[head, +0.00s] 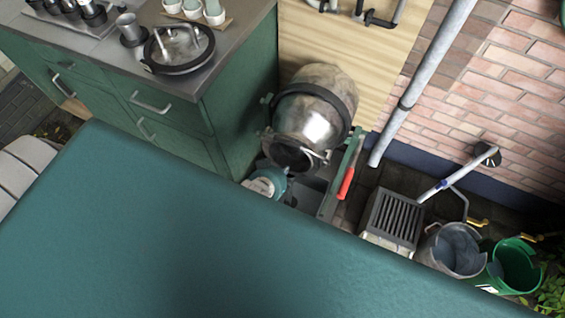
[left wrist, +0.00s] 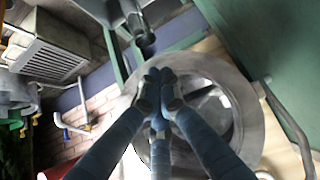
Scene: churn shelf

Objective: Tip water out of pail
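A grey metal pail (head: 455,248) stands on the floor at the lower right of the head view, with a grey-blue surface inside that may be water. A green bucket (head: 515,264) stands right of it. My left gripper (left wrist: 158,82) shows three blue fingers with their tips drawn together and nothing visible between them. It is in front of the round mouth of a metal drum (left wrist: 240,100), far from the pail. The drum also shows in the head view (head: 310,120), tilted. In the head view I cannot clearly make out the fingers. My right gripper is not in view.
A large teal surface fills the head view's foreground. A green cabinet (head: 150,105) with a sink (head: 180,45) stands at left. A grated box (head: 395,218) stands left of the pail. Pipes (head: 420,85) run along the brick wall. A red-handled bar (head: 347,183) is beside the drum.

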